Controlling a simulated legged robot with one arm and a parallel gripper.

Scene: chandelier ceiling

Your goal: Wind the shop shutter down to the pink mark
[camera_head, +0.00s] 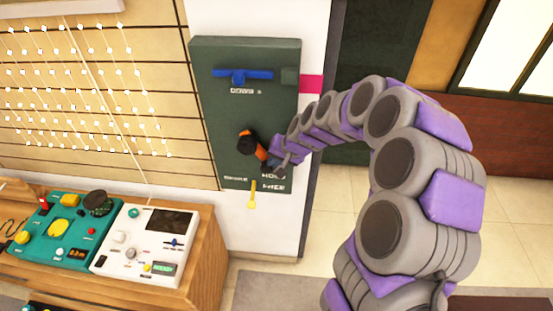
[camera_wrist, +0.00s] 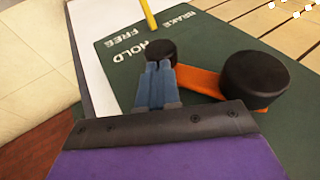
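A dark green panel (camera_head: 225,105) on a white pillar carries an orange crank arm (camera_head: 261,150) with a large black round piece (camera_head: 247,140) at its upper left end. In the wrist view the orange arm (camera_wrist: 198,80) runs from the large black piece (camera_wrist: 255,82) to a smaller black knob (camera_wrist: 160,51). My gripper (camera_wrist: 157,68) has its blue fingers close together, their tips at the near edge of the small knob; whether they touch it is unclear. A pink mark (camera_head: 311,84) is right of the panel. I cannot clearly make out the shutter.
A blue bar (camera_head: 243,76) sits above a label on the panel. A yellow lever (camera_head: 252,194) hangs at its bottom, near BRAKE, FREE and HOLD labels. A wooden counter (camera_head: 207,270) with teal (camera_head: 70,235) and white (camera_head: 125,260) consoles stands at left. Tiled floor is open at right.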

